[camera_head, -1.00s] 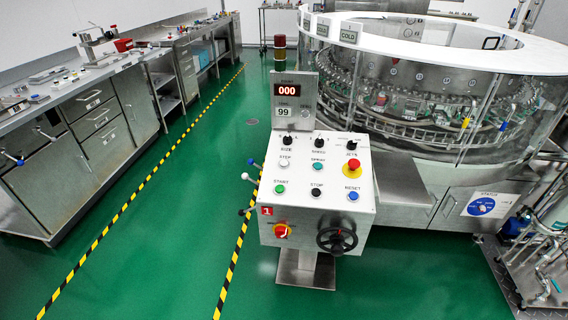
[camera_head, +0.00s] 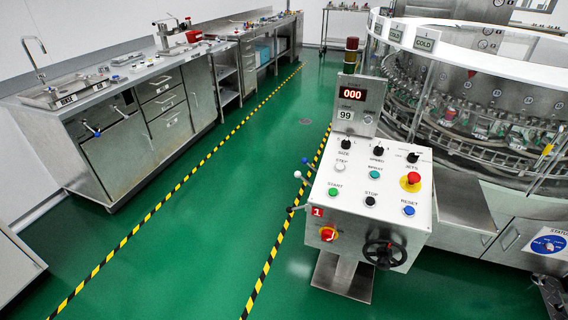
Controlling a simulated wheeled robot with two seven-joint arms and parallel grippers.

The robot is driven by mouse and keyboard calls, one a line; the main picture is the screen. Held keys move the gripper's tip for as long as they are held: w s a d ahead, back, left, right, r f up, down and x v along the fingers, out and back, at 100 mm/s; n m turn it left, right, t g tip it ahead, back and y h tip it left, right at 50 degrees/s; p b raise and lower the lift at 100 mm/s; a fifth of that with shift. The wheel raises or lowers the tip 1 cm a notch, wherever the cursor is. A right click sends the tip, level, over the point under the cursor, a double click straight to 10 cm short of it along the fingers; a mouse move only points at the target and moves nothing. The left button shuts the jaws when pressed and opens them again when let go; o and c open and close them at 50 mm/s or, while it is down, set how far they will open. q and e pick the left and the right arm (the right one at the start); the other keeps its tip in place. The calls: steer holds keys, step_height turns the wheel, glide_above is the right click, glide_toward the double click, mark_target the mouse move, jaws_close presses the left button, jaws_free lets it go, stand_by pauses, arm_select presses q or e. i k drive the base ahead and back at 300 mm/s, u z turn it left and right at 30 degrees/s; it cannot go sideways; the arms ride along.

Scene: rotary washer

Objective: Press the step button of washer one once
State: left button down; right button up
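The control console of washer one (camera_head: 392,238) stands right of centre in the head view, with a red "1" label (camera_head: 317,212) on its front. The step button (camera_head: 340,167) is a white button at the upper left of the sloped panel, under the label STEP. The counter display (camera_head: 353,92) above it reads 000, with 99 below. Neither of my grippers shows in the view.
The round glass-walled washer (camera_head: 470,110) stands behind and right of the console. A steel bench with a sink (camera_head: 75,92) runs along the left wall. The green floor (camera_head: 210,225) between bench and console is clear, with yellow-black stripes.

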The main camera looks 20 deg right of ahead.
mark_target(340, 166)
steer(key=u, duration=0.15)
steer(key=i, duration=0.6)
steer(key=z, duration=2.6)
